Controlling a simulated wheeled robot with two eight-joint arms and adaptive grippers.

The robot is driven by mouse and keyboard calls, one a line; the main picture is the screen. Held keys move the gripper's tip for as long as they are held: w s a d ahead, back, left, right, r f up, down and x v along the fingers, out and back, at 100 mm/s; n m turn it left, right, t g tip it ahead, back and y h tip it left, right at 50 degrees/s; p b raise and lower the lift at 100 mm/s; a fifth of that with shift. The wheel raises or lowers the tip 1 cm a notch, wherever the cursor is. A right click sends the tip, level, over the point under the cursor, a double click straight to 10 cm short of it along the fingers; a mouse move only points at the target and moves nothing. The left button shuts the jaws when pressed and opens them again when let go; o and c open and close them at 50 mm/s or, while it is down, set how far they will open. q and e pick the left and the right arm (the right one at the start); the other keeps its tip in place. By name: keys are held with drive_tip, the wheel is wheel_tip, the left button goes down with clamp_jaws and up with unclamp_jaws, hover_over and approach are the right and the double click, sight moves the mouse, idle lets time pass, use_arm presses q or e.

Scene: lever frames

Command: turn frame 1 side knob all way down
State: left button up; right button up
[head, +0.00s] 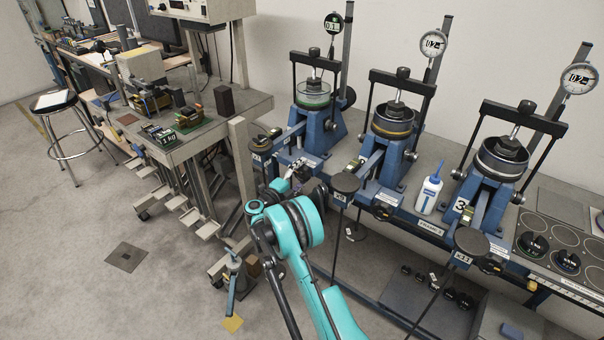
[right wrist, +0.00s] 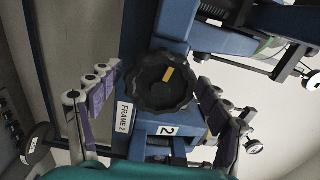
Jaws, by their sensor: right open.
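Three blue lever frames stand in a row on the bench: left (head: 318,122), middle (head: 392,138) and right (head: 497,176). In the right wrist view a black lobed side knob (right wrist: 158,92) with a yellow mark faces the camera. The plates beside it appear to read "FRAME 2" (right wrist: 125,116) and "2" (right wrist: 166,131). My right gripper (head: 293,180) is low in front of the left frame in the head view. In the wrist view its open purple-padded fingers (right wrist: 160,82) stand on either side of the knob; contact is unclear. My left gripper is out of view.
A white bottle (head: 429,192) stands between the middle and right frames. Dark round weights (head: 345,183) hang before the bench. A side table (head: 190,140) with small items stands to the left. Open floor (head: 120,210) lies at lower left.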

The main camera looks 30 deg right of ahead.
drive_tip(key=shift+a, duration=0.1)
drive_tip(key=shift+b+v, duration=0.75)
drive_tip(key=shift+v, duration=2.25)
drive_tip(key=shift+s+f, duration=0.1)
